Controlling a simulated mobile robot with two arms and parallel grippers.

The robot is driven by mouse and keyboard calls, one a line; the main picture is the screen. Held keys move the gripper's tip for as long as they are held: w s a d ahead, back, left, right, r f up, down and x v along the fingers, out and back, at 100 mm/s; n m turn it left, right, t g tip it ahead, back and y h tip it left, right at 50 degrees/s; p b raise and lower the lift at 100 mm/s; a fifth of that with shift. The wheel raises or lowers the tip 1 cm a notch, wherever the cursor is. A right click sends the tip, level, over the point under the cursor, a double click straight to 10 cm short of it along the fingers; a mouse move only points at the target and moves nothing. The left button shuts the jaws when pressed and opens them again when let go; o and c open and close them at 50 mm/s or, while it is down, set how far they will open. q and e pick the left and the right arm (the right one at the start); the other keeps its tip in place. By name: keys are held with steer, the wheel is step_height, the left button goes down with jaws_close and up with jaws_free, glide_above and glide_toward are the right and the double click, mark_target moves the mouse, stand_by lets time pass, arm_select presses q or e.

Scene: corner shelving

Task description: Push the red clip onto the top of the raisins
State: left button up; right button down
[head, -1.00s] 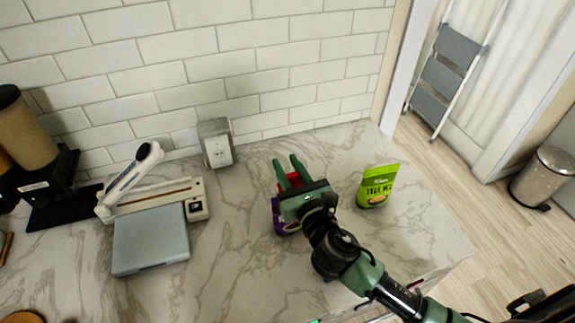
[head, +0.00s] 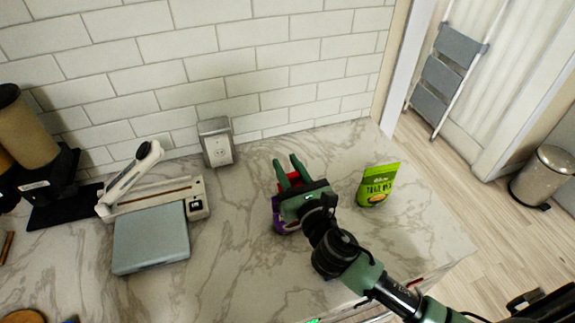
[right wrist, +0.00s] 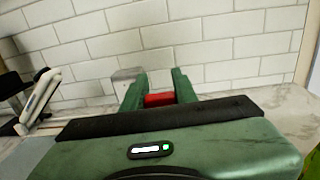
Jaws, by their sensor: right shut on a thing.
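The red clip (right wrist: 159,100) sits between the two green fingers of my right gripper (right wrist: 160,88), which is shut on it. In the head view the right gripper (head: 287,172) hovers over the counter, with a bit of the red clip (head: 284,186) showing beside its fingers. A purple bag (head: 290,227), likely the raisins, stands directly under and behind the gripper, and most of it is hidden. I cannot tell whether the clip touches the bag's top. My left gripper is not in view.
A green trail mix bag (head: 378,186) stands to the right on the marble counter (head: 250,260). A sealer (head: 155,200) and a grey scale-like box (head: 151,238) lie to the left. A small grey outlet box (head: 217,143) stands by the tiled wall. The counter's right edge drops to the floor.

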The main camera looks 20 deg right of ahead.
steer(key=shift+f+b, duration=0.95)
steer(key=shift+f, duration=0.5)
steer(key=c, duration=1)
jaws_free()
steer(key=s, duration=0.2)
steer(key=s+b, duration=0.1)
steer(key=s, duration=0.2)
steer(key=s+b, duration=0.1)
steer(key=s, duration=0.1)
steer(key=shift+s+d, duration=0.4)
